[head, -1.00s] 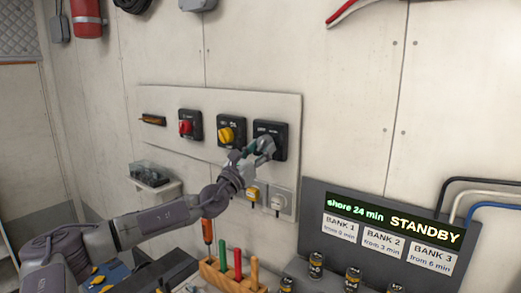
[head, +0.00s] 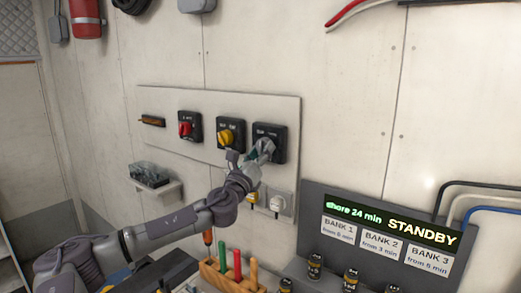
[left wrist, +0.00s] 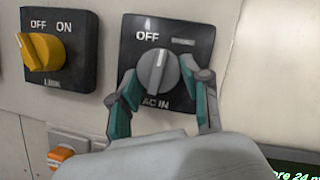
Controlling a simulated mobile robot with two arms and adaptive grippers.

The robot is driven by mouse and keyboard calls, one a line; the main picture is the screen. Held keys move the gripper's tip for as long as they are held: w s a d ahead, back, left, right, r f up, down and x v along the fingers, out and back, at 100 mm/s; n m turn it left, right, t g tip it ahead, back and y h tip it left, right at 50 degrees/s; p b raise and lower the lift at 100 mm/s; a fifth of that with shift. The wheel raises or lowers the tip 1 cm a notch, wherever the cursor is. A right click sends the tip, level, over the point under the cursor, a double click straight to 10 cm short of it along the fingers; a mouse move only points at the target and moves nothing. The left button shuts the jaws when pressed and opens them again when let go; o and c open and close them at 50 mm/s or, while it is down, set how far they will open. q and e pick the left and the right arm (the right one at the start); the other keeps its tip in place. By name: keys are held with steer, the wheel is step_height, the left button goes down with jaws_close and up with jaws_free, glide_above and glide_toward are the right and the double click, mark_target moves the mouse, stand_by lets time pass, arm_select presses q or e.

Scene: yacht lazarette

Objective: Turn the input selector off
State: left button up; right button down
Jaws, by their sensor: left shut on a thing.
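The input selector is the rightmost black switch plate (head: 280,138) on the wall panel, with a grey round knob. In the left wrist view its plate (left wrist: 186,35) reads OFF at upper left and AC IN below; a label at upper right is too faint to read. The grey knob (left wrist: 158,70) has a white pointer line, nearly upright and leaning slightly right, not at OFF. My left gripper (head: 263,149) is shut on this knob, with one teal-padded finger on each side of it in the left wrist view (left wrist: 166,86). My right gripper is not in view.
A yellow-knobbed switch (head: 228,136) marked OFF and ON sits just left, then a red-knobbed switch (head: 187,127). Sockets (head: 281,202) are below. A display panel (head: 390,228) reading STANDBY stands at lower right. A rack of coloured-handled tools (head: 232,272) is below my arm.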

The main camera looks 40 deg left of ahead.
arm_select(q)
steer(key=n, duration=0.2)
steer(key=n+g+y+p, duration=0.1)
steer(key=n, duration=0.1)
steer(key=n+y+p, duration=0.1)
steer(key=n, duration=0.1)
steer(key=shift+d+r+g, duration=0.2)
steer(key=shift+r+g, duration=0.05)
steer(key=shift+g, duration=0.15)
steer(key=shift+n+g+y+p, duration=0.4)
steer(key=shift+n+g+p, duration=0.25)
steer(key=shift+n, duration=0.95)
steer(key=o, duration=1.2)
steer(key=shift+c, duration=0.2)
steer(key=v, duration=1.2)
